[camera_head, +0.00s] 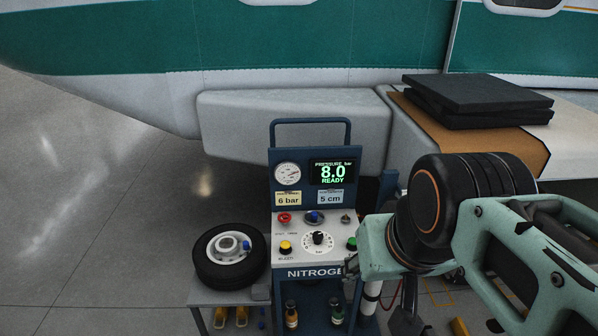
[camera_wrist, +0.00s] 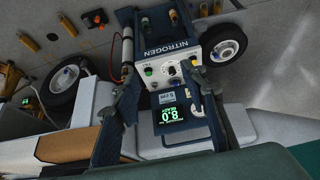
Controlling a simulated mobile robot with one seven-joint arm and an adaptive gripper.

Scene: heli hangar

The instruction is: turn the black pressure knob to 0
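The black pressure knob (camera_head: 318,238) sits in the middle of a white dial marked "bar" on the front panel of the blue nitrogen cart (camera_head: 311,122). The exact number it points at is too small to read. The display (camera_head: 333,172) shows pressure 8.0 bar and READY. In the wrist view the knob (camera_wrist: 172,70) and the display (camera_wrist: 172,116) appear upside down. My gripper (camera_wrist: 165,88) is open and empty, its dark fingers apart on either side of the panel in that view, away from the knob. In the head view my wrist mostly hides the fingers.
A round gauge (camera_head: 288,174) and labels "6 bar" (camera_head: 288,198) and "5 cm" (camera_head: 330,197) are above the panel. Red, blue, yellow and green controls surround the dial. A wheel (camera_head: 230,256) lies left of the cart. Black pads (camera_head: 478,98) lie at right. The floor at left is clear.

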